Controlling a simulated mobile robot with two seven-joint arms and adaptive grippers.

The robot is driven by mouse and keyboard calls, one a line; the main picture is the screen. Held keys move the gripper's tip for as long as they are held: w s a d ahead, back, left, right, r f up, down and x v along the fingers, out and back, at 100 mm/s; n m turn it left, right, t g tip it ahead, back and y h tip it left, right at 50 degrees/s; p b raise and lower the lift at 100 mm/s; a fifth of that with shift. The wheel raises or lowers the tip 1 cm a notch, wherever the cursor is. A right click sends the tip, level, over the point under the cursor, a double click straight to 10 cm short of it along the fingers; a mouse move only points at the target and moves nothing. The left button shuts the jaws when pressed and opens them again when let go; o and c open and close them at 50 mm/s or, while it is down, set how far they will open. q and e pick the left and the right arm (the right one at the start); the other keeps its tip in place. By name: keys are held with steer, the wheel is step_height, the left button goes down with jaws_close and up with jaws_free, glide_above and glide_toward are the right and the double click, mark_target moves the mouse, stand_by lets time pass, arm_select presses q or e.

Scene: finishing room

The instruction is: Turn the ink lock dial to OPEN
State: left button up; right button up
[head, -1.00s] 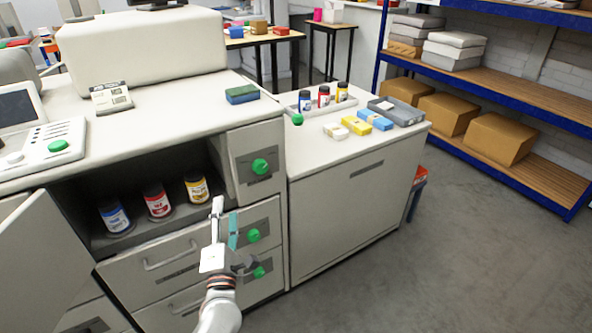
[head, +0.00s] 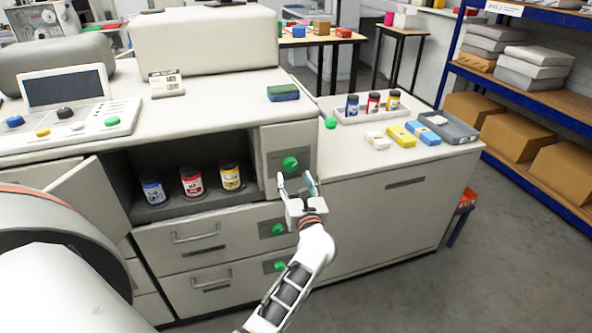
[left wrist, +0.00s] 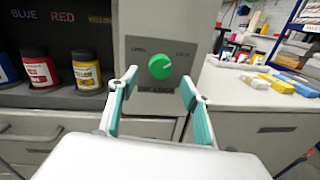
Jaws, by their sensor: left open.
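The ink lock dial (head: 290,164) is a round green knob on a grey panel right of the open ink bay. In the left wrist view the dial (left wrist: 160,66) sits centred beyond my fingertips, with small lettering at its upper left and upper right. The lettering is blurred, and I cannot tell for sure where the dial points. My left gripper (head: 297,180) is open and empty, just below and in front of the dial. In the left wrist view its teal-padded fingers (left wrist: 160,92) spread either side of the dial, apparently without touching it. My right gripper is not in view.
Blue, red and yellow ink jars (head: 192,181) stand in the bay beside its open door (head: 92,197). Two more green knobs (head: 279,229) sit on drawer fronts below. The side cabinet (head: 390,215) carries a tray of bottles and coloured blocks. Floor at right is clear.

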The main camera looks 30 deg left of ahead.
mark_target(291, 167)
arm_select(q)
steer(key=shift+x, duration=2.65)
steer(key=c, duration=1.1)
